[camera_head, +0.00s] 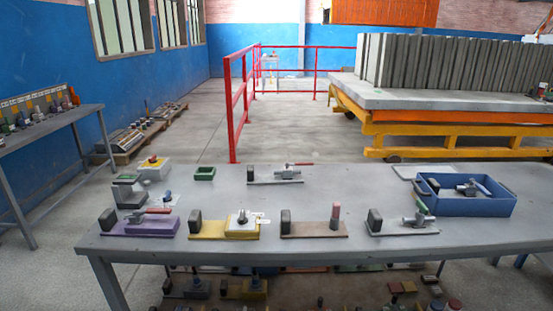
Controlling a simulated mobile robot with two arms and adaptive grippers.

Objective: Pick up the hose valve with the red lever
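One red lever (158,210) lies over a purple base (152,226) at the front left, beside a dark block. I cannot tell which one is the hose valve. A grey valve with a green lever (421,207) sits on a board at the front right. One with a purple lever (482,187) lies in the blue bin (465,208). Neither of my grippers is in view.
The grey table (250,202) also holds a yellow board (207,234), a brown board with a reddish upright cylinder (335,212) and a small green tray (204,173). More parts sit below the table. A red railing (231,110) and an orange-yellow trolley (440,128) stand behind.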

